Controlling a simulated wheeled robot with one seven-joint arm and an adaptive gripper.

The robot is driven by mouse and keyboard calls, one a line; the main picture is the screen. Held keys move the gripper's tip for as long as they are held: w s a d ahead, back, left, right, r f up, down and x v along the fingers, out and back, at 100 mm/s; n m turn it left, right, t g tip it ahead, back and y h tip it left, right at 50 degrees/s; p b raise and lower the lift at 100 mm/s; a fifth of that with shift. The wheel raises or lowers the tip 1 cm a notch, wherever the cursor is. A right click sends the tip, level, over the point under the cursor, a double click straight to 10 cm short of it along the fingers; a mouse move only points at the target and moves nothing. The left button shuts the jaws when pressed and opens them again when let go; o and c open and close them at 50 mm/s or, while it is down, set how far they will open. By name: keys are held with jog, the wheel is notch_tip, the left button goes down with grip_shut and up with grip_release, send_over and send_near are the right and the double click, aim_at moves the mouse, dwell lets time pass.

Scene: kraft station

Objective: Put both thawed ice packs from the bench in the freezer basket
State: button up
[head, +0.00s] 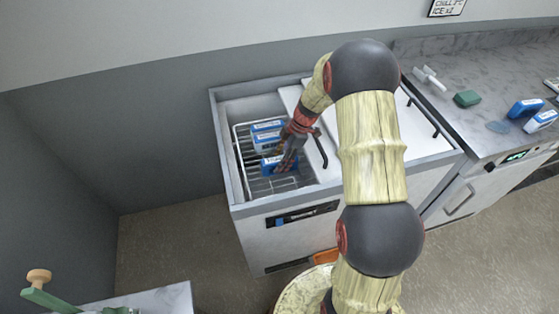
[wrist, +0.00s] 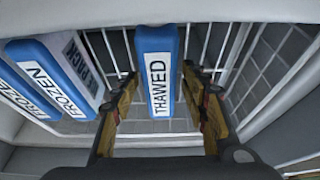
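A blue ice pack (wrist: 158,62) with a white label reading THAWED stands on edge in the wire freezer basket (head: 239,160). My gripper (wrist: 160,88) is over it, with one finger on each side and visible gaps between fingers and pack, so it looks open. In the head view the thawed pack (head: 272,166) is partly hidden by my gripper (head: 289,158). On the bench (head: 440,55) at the right lie a blue pack (head: 524,107) and a blue-and-white pack (head: 541,121); their labels are too small to read.
Two packs labelled FROZEN (wrist: 48,78) stand to the left of the thawed pack in the basket. The white freezer lid (head: 325,165) is slid to the right, leaving the left side open. A green sponge (head: 467,98) lies on the bench.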

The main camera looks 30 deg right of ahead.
jog(key=shift+r, duration=0.1)
jog(key=w+p+v, duration=0.1)
jog(key=p+v, duration=0.2)
jog(key=v, duration=0.9)
jog(key=s+a+r+m+h, duration=0.1)
jog(key=s+a+r+m, duration=0.3)
jog(key=r, duration=0.6)
jog(key=s+a+r+m+t+h, duration=0.1)
jog(key=s+a+r+m, duration=0.3)
jog(key=s, duration=0.3)
jog(key=s+a+r+m+t+h, duration=0.1)
jog(key=s+a+r+m, duration=0.3)
jog(key=s, duration=0.4)
jog(key=s+a+r+m+t+h, duration=0.1)
jog(key=s+a+r+m+t, duration=0.1)
jog(key=s, duration=0.6)
notch_tip(320, 180, up, 3)
jog(key=shift+a+f+m+t, duration=0.15)
jog(key=shift+a+m+t, duration=0.15)
jog(key=shift+a+m, duration=0.65)
jog(key=shift+s, duration=0.1)
jog(key=shift+c, duration=0.7)
